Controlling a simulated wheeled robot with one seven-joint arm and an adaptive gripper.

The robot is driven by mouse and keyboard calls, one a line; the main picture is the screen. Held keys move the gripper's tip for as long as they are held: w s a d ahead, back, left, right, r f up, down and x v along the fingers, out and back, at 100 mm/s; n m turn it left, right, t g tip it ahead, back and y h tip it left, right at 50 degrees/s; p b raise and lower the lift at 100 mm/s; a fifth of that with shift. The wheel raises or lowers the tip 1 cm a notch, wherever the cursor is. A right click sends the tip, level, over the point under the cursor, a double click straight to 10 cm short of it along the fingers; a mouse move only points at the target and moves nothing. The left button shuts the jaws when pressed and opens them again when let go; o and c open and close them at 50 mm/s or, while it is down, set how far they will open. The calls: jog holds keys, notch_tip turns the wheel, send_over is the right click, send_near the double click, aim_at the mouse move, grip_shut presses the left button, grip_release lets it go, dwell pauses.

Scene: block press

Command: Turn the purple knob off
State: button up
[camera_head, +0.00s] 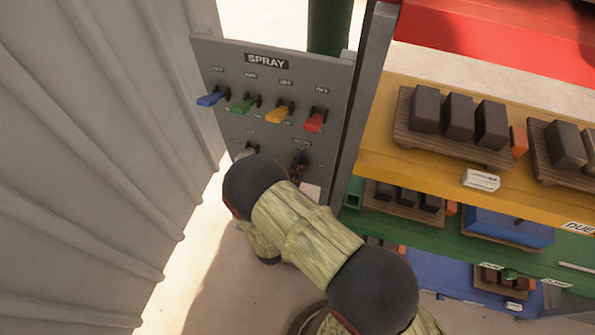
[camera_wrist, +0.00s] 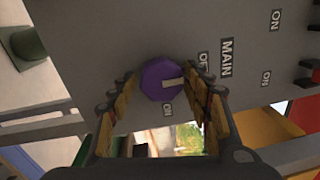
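The purple knob (camera_wrist: 155,79) sits on a grey panel (camera_wrist: 90,55) in the wrist view. A pale pointer mark on it points to the right in the picture. My gripper (camera_wrist: 166,80) is open, with one finger on each side of the knob. I cannot tell whether the fingers touch it. In the head view my arm covers much of the lower panel, and the knob is not clear there.
The SPRAY panel (camera_head: 222,55) carries blue (camera_head: 211,99), green (camera_head: 242,104), yellow (camera_head: 279,114) and red (camera_head: 315,121) levers above my arm. A corrugated wall (camera_head: 90,150) stands at left. A shelf rack (camera_head: 385,150) with dark blocks stands at right, close to my arm.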

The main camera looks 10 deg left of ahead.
jog(key=shift+o, duration=0.8)
jog(key=s, duration=1.2)
jog(key=shift+a+f, duration=0.4)
jog(key=shift+f, duration=0.05)
